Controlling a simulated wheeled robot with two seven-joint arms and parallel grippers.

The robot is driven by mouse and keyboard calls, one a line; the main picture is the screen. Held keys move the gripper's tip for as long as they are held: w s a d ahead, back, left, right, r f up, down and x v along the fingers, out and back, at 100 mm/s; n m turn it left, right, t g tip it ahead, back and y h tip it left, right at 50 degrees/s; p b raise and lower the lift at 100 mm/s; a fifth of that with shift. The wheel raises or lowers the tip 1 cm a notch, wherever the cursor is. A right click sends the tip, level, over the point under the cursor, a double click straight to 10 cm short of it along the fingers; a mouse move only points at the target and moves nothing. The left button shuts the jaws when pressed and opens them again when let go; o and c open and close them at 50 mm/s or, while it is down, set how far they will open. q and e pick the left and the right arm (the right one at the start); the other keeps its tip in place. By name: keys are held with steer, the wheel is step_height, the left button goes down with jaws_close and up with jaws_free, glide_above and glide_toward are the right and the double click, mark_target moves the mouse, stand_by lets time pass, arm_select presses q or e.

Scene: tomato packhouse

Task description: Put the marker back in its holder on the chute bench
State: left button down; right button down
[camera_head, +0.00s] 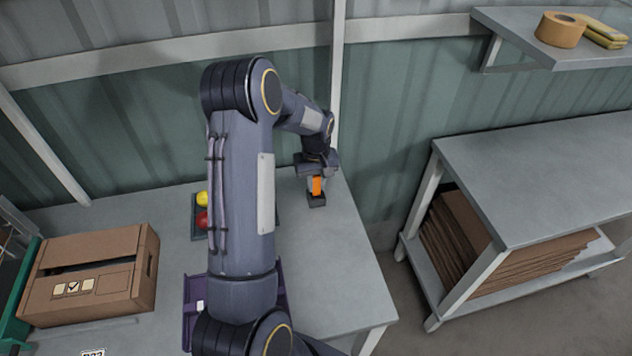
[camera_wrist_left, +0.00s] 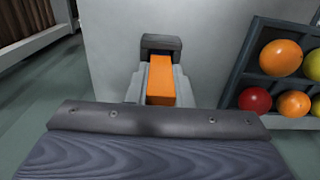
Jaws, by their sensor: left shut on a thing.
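The orange marker (camera_head: 317,185) is between the fingers of my left gripper (camera_head: 316,179), which is shut on it, near the back right corner of the chute bench (camera_head: 345,262). The marker also shows in the left wrist view (camera_wrist_left: 160,80). The dark holder (camera_head: 317,201) stands on the bench directly below the marker; it shows in the left wrist view (camera_wrist_left: 161,43) at the marker's far end. The marker's lower end meets or overlaps the holder in both views; I cannot tell how deep it sits. My right gripper is not in view.
A dark tray (camera_wrist_left: 236,82) of red, orange and yellow tomatoes lies beside the gripper, partly behind my arm. A cardboard box (camera_head: 110,285) stands at the left. A purple crate (camera_head: 191,300) is under my arm. A second table (camera_head: 540,175) stands right, across a gap.

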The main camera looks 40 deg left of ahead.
arm_select(q)
steer(key=shift+f+b, duration=0.5)
steer(key=shift+f, duration=0.15)
steer(key=c, duration=1.2)
jaws_free()
steer(key=shift+c, duration=0.5)
steer(key=shift+c, duration=1.2)
steer(key=shift+r+p, duration=2.2)
steer(key=shift+r, duration=1.35)
